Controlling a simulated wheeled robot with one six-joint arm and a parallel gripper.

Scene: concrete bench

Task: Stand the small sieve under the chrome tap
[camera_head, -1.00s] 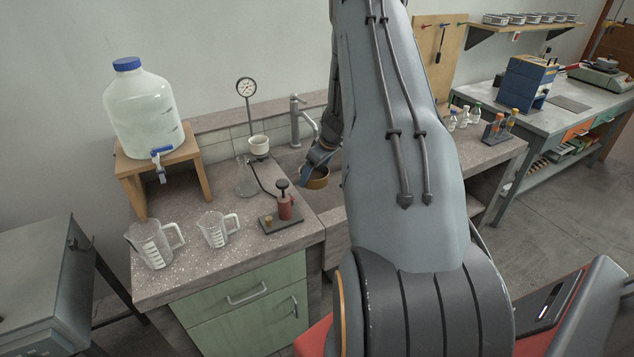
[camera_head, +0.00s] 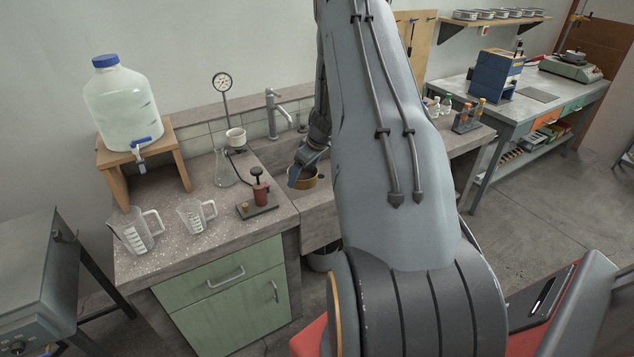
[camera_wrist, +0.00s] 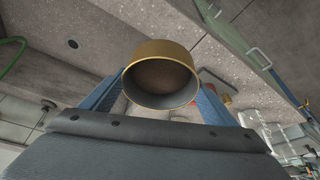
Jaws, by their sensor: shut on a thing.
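The small sieve (camera_head: 303,178), a round brass-coloured pan, is in my gripper (camera_head: 296,172) at the sink basin. In the wrist view the sieve (camera_wrist: 162,72) sits between the two blue fingers of my gripper (camera_wrist: 160,92), which are shut on its sides. The chrome tap (camera_head: 272,110) rises at the back of the sink, its spout reaching to the right. In the head view the sieve is nearer the front of the basin than the tap. I cannot tell whether it touches the basin floor. My arm hides the right part of the sink.
A water carboy (camera_head: 122,103) stands on a wooden stool (camera_head: 165,143).

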